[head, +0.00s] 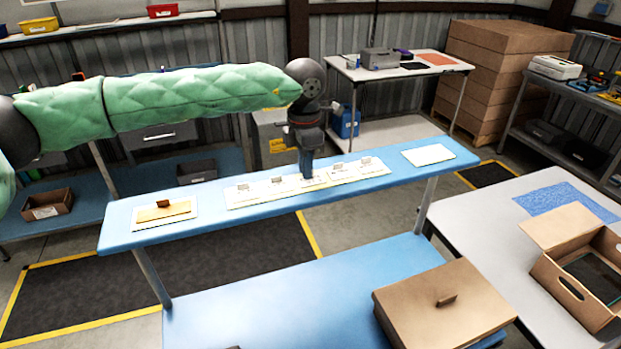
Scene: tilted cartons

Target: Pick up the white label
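My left arm, in a green quilted sleeve, comes in from the left. Its gripper (307,177) points down at a long pale card (236,203) on the raised blue shelf. Several small white pieces with grey tabs, which look like labels, stand in a row on this card. The gripper tips are at the middle of the row and hide part of it. I cannot tell whether they touch a label or hold one. A separate plain white sheet (428,155) lies at the shelf's right end. My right gripper is not in view.
The narrow blue shelf (125,224) also bears a white board with a tan block (163,212) at its left. Below are a blue bench (260,310) and a closed brown carton (440,310). At right, an open carton (572,285) stands on a grey table (485,225).

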